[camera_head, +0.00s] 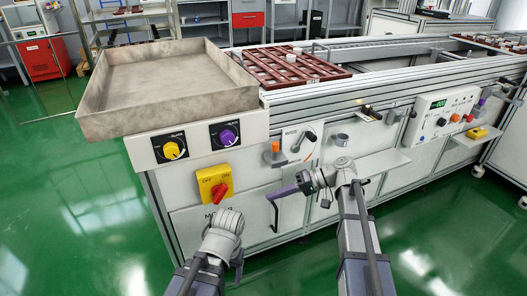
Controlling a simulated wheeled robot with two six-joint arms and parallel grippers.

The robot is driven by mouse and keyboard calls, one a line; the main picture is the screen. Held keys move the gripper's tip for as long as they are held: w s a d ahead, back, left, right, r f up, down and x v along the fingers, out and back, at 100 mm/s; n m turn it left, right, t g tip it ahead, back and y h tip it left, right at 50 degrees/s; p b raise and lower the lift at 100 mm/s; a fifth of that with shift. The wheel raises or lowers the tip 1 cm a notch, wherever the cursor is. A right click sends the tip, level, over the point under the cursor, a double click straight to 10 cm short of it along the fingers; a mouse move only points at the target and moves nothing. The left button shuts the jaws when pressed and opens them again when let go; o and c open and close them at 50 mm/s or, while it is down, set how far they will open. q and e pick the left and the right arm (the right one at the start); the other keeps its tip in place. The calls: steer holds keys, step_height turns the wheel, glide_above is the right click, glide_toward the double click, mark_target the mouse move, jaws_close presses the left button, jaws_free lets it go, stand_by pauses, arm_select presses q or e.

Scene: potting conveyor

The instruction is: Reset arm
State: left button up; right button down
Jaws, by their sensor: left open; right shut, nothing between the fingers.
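My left arm comes in at the bottom, and its end with the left gripper (226,224) is in front of the machine's lower front panel, below the yellow and red switch. Its fingers are seen poorly from behind, with nothing visible held. My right arm stands up from the bottom centre and bends left at the top. Its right gripper (284,192) is at the end of that bend, close in front of the machine's front. It is shut and empty. I cannot tell whether it touches the panel or handle behind it.
A grey empty tray (165,80) stands at the machine's left end. Brown slotted trays (290,68) lie on the conveyor. The front carries a yellow knob (172,149), a purple knob (227,135), a red switch (220,190) and a control panel (440,112). Green floor (85,205) is clear at left.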

steer(key=s+a+f+g+h+p, duration=0.25)
steer(key=s+a+h+p, duration=0.4)
steer(key=s, duration=0.45)
steer(key=s+d+r+n+t+h+p, duration=0.1)
steer(key=s+d+t+h+p, duration=0.1)
steer(key=s+h+p, duration=0.45)
step_height(320, 180, up, 38)
steer(key=h+p, duration=0.1)
steer(key=p, duration=3.4)
steer(key=shift+d+p, duration=0.3)
steer(key=shift+p, duration=0.05)
steer(key=shift+s+f, duration=0.1)
steer(key=shift+f, duration=0.05)
